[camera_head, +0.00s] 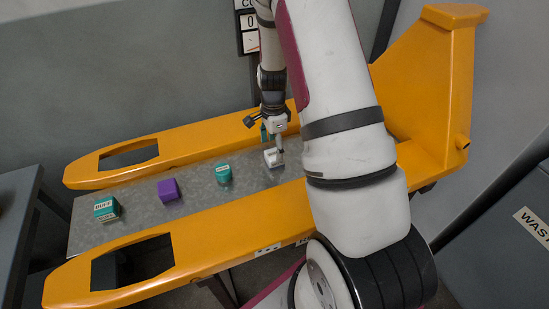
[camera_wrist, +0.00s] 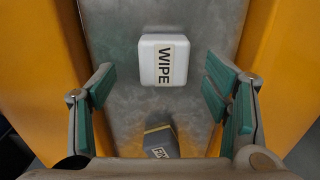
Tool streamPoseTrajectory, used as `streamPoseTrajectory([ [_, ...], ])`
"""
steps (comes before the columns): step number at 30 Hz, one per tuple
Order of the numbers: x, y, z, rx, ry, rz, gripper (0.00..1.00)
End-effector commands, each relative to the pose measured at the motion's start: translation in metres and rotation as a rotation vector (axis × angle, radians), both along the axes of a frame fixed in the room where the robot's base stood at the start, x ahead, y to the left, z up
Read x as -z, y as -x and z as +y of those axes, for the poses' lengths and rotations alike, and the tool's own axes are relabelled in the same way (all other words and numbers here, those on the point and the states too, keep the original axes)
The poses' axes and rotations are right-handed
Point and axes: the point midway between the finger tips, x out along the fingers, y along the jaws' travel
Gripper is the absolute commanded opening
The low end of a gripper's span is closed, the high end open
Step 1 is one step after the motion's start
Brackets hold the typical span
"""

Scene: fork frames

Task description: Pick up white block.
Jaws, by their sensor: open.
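The white block (camera_wrist: 163,60) with a "WIPE" label sits on the grey metal surface in the wrist view, a little beyond the fingertips and between their lines. In the head view the white block (camera_head: 271,158) shows right beside my gripper's tip, partly hidden. My gripper (camera_head: 272,146) points down at it. In the wrist view my gripper (camera_wrist: 158,85) is open, its green-padded fingers wide apart to the left and right, with nothing between them touching.
In the head view a teal block (camera_head: 223,173), a purple block (camera_head: 168,189) and a green labelled block (camera_head: 106,209) stand in a row leftward. Orange rails (camera_head: 215,254) flank the surface.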

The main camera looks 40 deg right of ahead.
Motion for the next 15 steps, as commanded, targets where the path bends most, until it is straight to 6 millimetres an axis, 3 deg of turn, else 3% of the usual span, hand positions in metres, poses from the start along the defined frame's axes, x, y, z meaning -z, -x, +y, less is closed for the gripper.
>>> streamPoseTrajectory([
  [9,0.041,-0.002,-0.006,0.0,-0.001,0.004,0.7],
  [15,0.049,-0.003,-0.006,-0.001,0.0,0.0,0.7],
])
